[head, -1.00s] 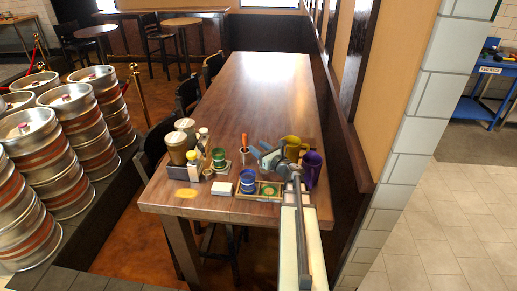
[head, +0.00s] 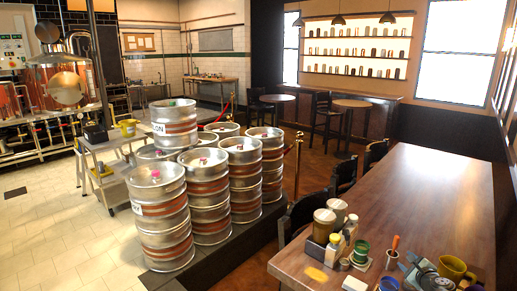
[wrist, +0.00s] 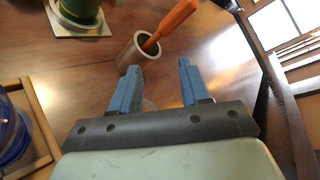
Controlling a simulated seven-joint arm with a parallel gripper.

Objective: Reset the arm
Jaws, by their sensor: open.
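My gripper (wrist: 158,68) shows in the wrist view with its two blue fingers apart and nothing between them. It is over the wooden table (wrist: 85,80). Just beyond the fingertips stands a small cup (wrist: 139,52) holding an orange-handled tool (wrist: 172,22). I cannot tell how far the fingertips are from the cup. In the head view my gripper (head: 414,265) is low at the right, partly cut off, between the cup (head: 392,259) and a yellow mug (head: 453,269).
A green tin (head: 360,253), a condiment caddy (head: 322,252) and a blue roll (head: 388,285) crowd the table's near end. The table's far part (head: 430,185) is clear. Steel kegs (head: 160,215) stand on a dark platform to the left.

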